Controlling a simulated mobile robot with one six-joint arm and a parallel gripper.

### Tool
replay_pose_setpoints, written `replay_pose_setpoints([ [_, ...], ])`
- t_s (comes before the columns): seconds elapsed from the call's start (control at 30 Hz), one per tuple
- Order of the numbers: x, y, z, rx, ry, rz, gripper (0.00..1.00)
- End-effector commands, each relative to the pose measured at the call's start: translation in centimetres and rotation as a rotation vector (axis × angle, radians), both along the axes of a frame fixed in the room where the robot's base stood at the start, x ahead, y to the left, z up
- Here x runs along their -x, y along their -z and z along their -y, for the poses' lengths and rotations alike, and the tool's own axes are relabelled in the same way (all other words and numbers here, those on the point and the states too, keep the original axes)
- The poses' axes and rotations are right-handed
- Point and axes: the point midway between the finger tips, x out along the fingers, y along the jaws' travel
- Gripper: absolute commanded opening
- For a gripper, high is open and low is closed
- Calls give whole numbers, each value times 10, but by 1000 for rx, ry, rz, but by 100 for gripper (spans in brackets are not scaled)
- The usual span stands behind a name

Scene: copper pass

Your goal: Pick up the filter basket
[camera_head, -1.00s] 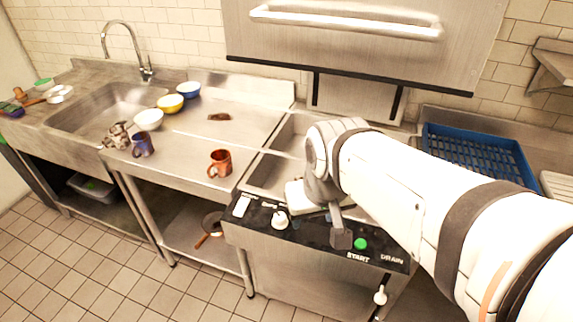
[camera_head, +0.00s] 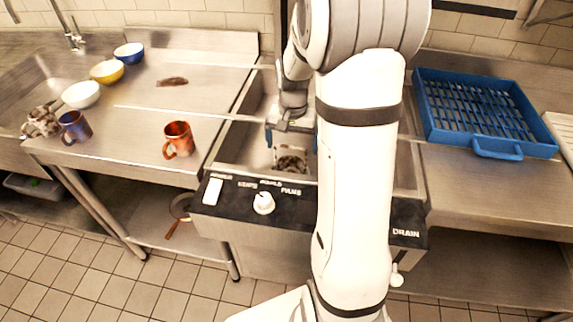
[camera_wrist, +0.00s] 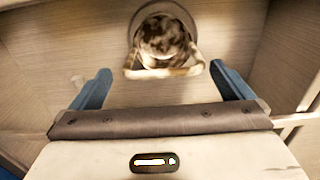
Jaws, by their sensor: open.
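The filter basket (camera_head: 291,160) sits low in the steel tub of the machine, partly hidden by my gripper in the head view. In the wrist view the filter basket (camera_wrist: 162,36) is a round, brown-mottled cup set in a round opening, with a pale squared handle on its near side. My gripper (camera_head: 291,139) reaches down into the tub, above the basket. Its blue fingers are spread wide and empty. In the wrist view my gripper (camera_wrist: 160,72) has the handle ahead of and between its fingertips, apparently apart from them.
Steel tub walls surround my gripper. The control panel (camera_head: 225,205) edges the tub's front. A blue rack (camera_head: 505,150) lies on the right counter. A copper mug (camera_head: 179,139), blue mug (camera_head: 74,127) and several bowls stand on the left counter.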

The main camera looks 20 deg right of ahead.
Motion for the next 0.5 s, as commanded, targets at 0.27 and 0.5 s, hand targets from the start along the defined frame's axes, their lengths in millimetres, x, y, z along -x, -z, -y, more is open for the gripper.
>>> replay_pose_setpoints([
  [0.27,0,35,-3,-1,-2,-5,100],
  [0.5,-1,64,-4,-1,-1,-2,100],
])
